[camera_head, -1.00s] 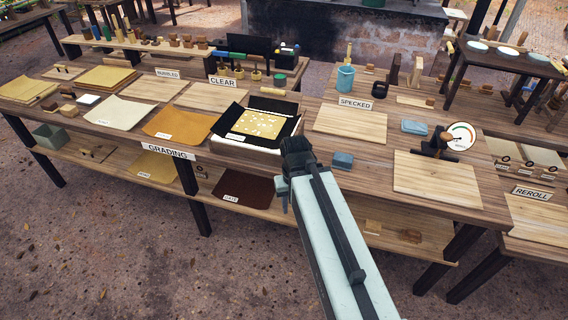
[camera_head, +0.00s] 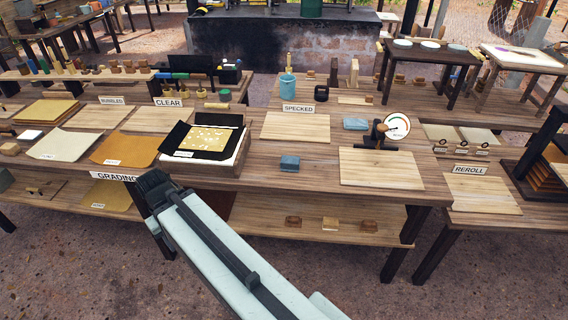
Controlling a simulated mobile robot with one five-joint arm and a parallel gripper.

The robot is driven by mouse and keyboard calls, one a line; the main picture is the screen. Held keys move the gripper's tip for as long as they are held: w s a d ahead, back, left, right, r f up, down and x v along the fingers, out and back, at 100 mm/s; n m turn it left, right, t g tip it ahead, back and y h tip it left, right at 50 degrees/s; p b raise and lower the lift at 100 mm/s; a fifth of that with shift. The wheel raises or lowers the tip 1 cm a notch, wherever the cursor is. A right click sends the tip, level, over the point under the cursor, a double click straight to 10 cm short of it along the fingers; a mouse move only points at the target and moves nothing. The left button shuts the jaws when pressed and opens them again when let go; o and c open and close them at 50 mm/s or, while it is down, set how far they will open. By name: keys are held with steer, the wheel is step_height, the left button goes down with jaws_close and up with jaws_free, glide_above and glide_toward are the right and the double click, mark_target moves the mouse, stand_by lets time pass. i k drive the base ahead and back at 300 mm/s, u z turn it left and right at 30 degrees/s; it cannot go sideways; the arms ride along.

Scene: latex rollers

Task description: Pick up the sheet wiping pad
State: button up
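Two blue pads lie on the grading table; I cannot tell which is the sheet wiping pad. The nearer small blue block-like pad (camera_head: 289,162) is near the front edge, right of the black-lined box. The other, flatter blue pad (camera_head: 355,123) lies farther back, left of the round dial gauge. My gripper (camera_head: 152,186) is in front of the table's front edge, below the box and left of both pads, touching neither. Its fingers point away from the camera and their gap is hidden.
The black-lined box (camera_head: 205,145) holds a speckled yellow sheet. A teal cup (camera_head: 287,87) stands behind. Bare tabletop surrounds the nearer pad. A lower shelf (camera_head: 262,222) holds small wooden blocks.

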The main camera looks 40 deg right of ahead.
mark_target(289, 163)
steer(key=u, duration=0.05)
steer(key=i, duration=0.95)
steer(key=z, duration=0.1)
